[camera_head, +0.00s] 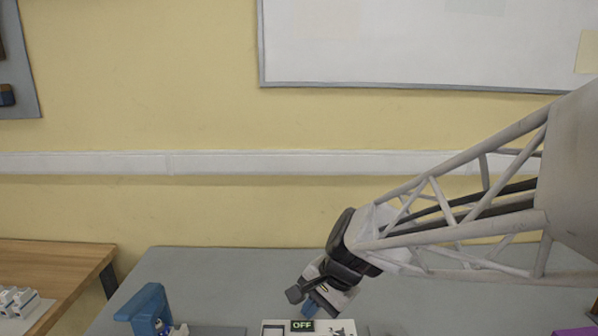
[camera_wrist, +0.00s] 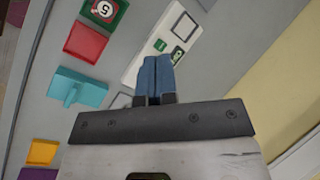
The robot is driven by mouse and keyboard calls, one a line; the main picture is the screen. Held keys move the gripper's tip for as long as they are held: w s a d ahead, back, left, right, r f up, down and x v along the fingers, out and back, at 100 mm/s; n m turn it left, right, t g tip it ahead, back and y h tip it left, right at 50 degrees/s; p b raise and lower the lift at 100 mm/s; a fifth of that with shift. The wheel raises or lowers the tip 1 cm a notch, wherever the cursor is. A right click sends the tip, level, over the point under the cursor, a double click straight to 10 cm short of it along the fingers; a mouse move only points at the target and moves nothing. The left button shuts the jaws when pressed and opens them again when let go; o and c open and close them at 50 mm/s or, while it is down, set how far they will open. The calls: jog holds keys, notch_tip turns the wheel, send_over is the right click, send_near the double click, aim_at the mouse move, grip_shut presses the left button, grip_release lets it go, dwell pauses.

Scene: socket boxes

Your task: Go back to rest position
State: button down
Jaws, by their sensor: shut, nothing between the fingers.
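My gripper (camera_wrist: 155,78) shows in the wrist view with its two blue fingers pressed together and nothing between them. In the head view my gripper (camera_head: 309,309) hangs at the end of my arm, low in the middle, above the grey table (camera_head: 215,275). A white socket box (camera_wrist: 165,45) with green markings lies just beyond the fingers in the wrist view. In the head view the box (camera_head: 275,328) shows at the bottom edge with a dark "OFF" label, partly cut off. I cannot tell whether the fingers touch it.
In the wrist view a red square (camera_wrist: 86,42), a teal block (camera_wrist: 78,86), an orange square (camera_wrist: 45,152) and a green piece marked 5 (camera_wrist: 104,10) lie on the grey surface. A blue object (camera_head: 146,305) stands at the table's left. A wooden table (camera_head: 50,265) is further left.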

jog(key=s+d+r+n+t+h, duration=0.1)
jog(key=s+d+r+n+h, duration=0.1)
jog(key=s+d, duration=0.5)
jog(key=s+d+r+n+h, duration=0.3)
jog(key=s+d+n, duration=0.2)
jog(key=s+d, duration=0.2)
jog(key=shift+s+d+t, duration=0.3)
jog(key=shift+d+t, duration=0.1)
jog(key=shift+d, duration=0.6)
jog(key=shift+r, duration=0.1)
dwell(0.9)
